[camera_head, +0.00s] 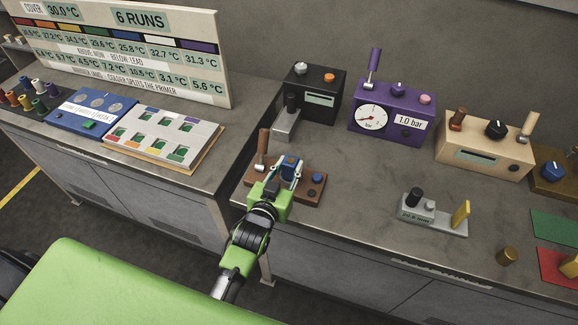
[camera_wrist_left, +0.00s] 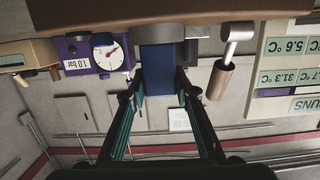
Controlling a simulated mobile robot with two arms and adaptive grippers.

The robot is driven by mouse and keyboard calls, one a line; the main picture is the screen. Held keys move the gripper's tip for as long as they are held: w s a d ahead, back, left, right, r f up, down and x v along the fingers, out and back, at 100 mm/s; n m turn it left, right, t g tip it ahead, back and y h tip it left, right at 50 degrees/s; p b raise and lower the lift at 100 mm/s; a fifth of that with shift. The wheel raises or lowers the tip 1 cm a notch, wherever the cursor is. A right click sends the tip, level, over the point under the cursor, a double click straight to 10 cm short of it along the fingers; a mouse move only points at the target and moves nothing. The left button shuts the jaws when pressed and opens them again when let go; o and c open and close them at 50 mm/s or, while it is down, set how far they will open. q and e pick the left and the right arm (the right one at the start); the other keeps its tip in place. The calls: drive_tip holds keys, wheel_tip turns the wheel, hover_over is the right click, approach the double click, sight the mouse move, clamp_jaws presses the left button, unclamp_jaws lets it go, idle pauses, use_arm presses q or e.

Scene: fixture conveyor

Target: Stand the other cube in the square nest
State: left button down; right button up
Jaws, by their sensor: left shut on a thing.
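My left gripper (camera_head: 287,178) is shut on a blue block (camera_head: 291,165) at the brown fixture (camera_head: 312,187), which has a lever (camera_head: 262,146) and a blue knob (camera_head: 318,179). In the left wrist view, which appears upside down, the fingers (camera_wrist_left: 160,95) close on both sides of the blue block (camera_wrist_left: 158,73). A grey round part (camera_wrist_left: 160,32) meets the block's far end there. I cannot tell whether the block rests on the fixture. No square nest can be made out for certain. My right gripper is out of view.
A black box (camera_head: 314,92), a purple gauge box (camera_head: 392,108) and a beige box (camera_head: 484,146) stand along the back. A grey fixture (camera_head: 432,215) with a yellow upright plate stands right. A slotted grey board (camera_head: 165,127) lies left. Bench top between the fixtures is clear.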

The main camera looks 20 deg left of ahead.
use_arm(q)
drive_tip(key=shift+f+b, duration=0.65)
drive_tip(key=shift+f, duration=0.3)
drive_tip(key=c, duration=1.9)
unclamp_jaws()
drive_tip(key=o, duration=0.5)
drive_tip(key=shift+s, duration=0.1)
drive_tip(key=s, duration=0.4)
drive_tip(key=s+r, duration=0.1)
drive_tip(key=s, duration=0.2)
drive_tip(key=s+r, duration=0.1)
drive_tip(key=s, duration=0.3)
drive_tip(key=shift+s+a+r, duration=0.15)
drive_tip(key=shift+s+r, duration=0.05)
drive_tip(key=shift+s, duration=0.1)
